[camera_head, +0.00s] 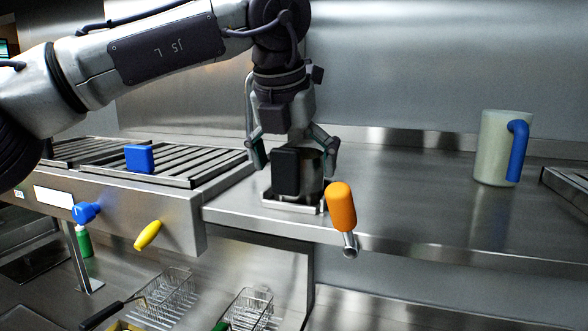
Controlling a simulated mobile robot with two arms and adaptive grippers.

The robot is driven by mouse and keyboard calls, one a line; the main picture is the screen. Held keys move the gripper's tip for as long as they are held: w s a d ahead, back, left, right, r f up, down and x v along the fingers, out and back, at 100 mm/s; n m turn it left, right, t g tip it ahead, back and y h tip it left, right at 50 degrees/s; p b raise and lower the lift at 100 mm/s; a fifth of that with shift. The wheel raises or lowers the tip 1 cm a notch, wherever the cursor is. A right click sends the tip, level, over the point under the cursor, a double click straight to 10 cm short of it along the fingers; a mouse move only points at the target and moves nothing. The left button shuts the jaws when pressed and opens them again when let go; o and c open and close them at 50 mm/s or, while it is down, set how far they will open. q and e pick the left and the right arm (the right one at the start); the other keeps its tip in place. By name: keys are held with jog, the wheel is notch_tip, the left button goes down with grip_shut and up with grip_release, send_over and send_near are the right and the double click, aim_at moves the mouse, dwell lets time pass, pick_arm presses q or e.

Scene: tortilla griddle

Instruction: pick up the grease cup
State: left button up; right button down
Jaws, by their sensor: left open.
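What looks like the grease cup is a small steel cup (312,180) with a black block-shaped handle (285,172) facing me. It sits in a low square metal holder (290,204) on the steel counter. My left gripper (293,163) comes down from above, open, with one finger on each side of the cup and handle. I cannot tell whether the fingers touch it. My right gripper is not in view.
An orange handle (342,207) juts out at the counter's front edge, close to the cup. A pale mug with a blue handle (492,148) stands at the right. A slatted grill (190,163) with a blue block (139,158) lies left. The counter between cup and mug is clear.

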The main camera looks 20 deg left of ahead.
pick_arm(q)
jog(key=shift+d, duration=0.1)
jog(key=c, duration=1.4)
jog(key=shift+r, duration=0.2)
